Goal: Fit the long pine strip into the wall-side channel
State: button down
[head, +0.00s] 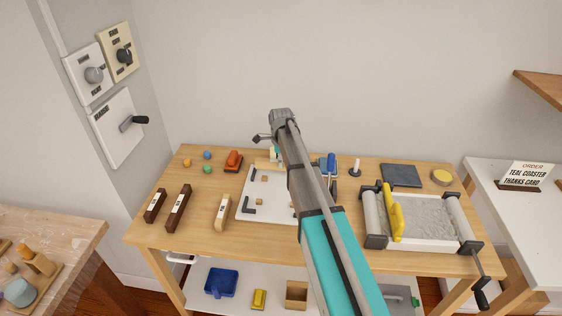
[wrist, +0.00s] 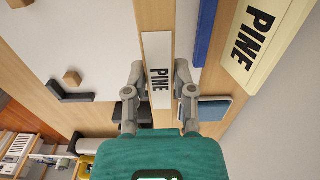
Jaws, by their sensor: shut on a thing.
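My gripper (wrist: 158,68) is shut on the long pine strip (wrist: 158,50), with one finger on each side. The strip has a white label reading PINE and runs away lengthwise from the jaws. In the head view my arm hides most of the gripper; a pale piece of the strip (head: 262,164) shows left of the arm, at the wall side of the white board (head: 243,212). The board (wrist: 85,35) lies left of the strip in the wrist view. I cannot tell whether the strip is seated in the channel, which is hidden.
A short pale strip (head: 222,212) and two dark strips (head: 178,208) (head: 155,205) lie left of the board. Black corner pieces (head: 250,207) and small wooden cubes (head: 264,178) sit on it. A framed grey tray (head: 430,217) stands right. A yellow PINE-lettered piece (wrist: 252,40) is beyond my jaws.

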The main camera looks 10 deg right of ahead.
jog(key=shift+f+b, duration=0.65)
jog(key=shift+f, duration=0.3)
jog(key=shift+f+b, duration=1.15)
jog(key=shift+b, duration=0.05)
dwell(1.4)
jog(key=shift+c, duration=1.9)
grip_release()
jog(key=shift+r, duration=0.1)
